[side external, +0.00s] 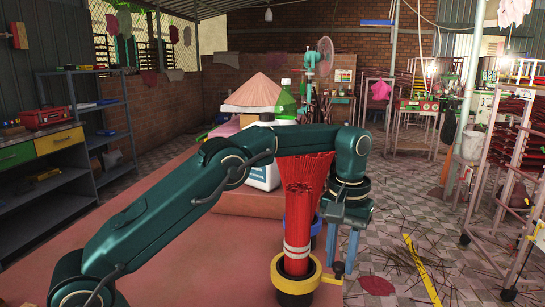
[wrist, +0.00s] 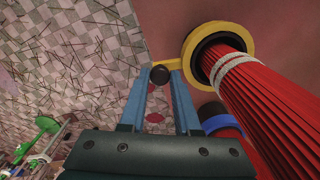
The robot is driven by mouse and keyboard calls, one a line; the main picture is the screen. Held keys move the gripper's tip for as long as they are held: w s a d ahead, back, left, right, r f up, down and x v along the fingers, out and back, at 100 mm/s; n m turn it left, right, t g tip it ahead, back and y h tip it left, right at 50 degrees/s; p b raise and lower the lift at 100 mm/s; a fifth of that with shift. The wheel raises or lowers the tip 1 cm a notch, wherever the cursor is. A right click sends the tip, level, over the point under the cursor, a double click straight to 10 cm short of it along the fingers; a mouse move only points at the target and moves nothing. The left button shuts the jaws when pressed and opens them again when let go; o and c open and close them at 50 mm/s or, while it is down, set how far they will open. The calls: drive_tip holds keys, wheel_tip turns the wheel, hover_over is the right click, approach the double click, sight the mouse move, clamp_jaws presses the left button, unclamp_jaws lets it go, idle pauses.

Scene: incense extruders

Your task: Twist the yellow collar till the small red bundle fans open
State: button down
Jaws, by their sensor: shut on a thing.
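The yellow collar (side external: 313,287) sits around a dark round base at the front of the table. It also shows in the wrist view (wrist: 189,47). The small red bundle (side external: 297,215) stands upright in it as a narrow column, with pale bands (side external: 297,250) around its lower part. A yellow arm with a dark knob (wrist: 160,75) sticks out from the collar. My gripper (side external: 339,267) points down with its blue fingers on either side of this knob, shut on it. In the wrist view the fingertips (wrist: 160,78) meet the knob; the exact contact is partly hidden.
A wider red bundle (side external: 310,165) in a blue collar (side external: 318,226) stands close behind. A white jug (side external: 263,175) and a green-capped bottle (side external: 286,103) stand farther back. The table edge lies near my gripper, with tiled floor (side external: 385,250) beyond it.

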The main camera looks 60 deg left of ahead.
drive_tip(key=shift+w+a+n, duration=0.4)
drive_tip(key=shift+w+n, duration=0.05)
drive_tip(key=shift+n, duration=0.3)
drive_tip(key=shift+w+a+n, duration=0.35)
drive_tip(key=shift+w+n, duration=0.05)
drive_tip(key=shift+n, duration=0.35)
drive_tip(key=shift+w+a+n, duration=0.1)
drive_tip(key=shift+a+n, duration=0.15)
drive_tip(key=shift+n, duration=0.15)
drive_tip(key=c, duration=0.6)
unclamp_jaws()
drive_tip(key=shift+d, duration=0.1)
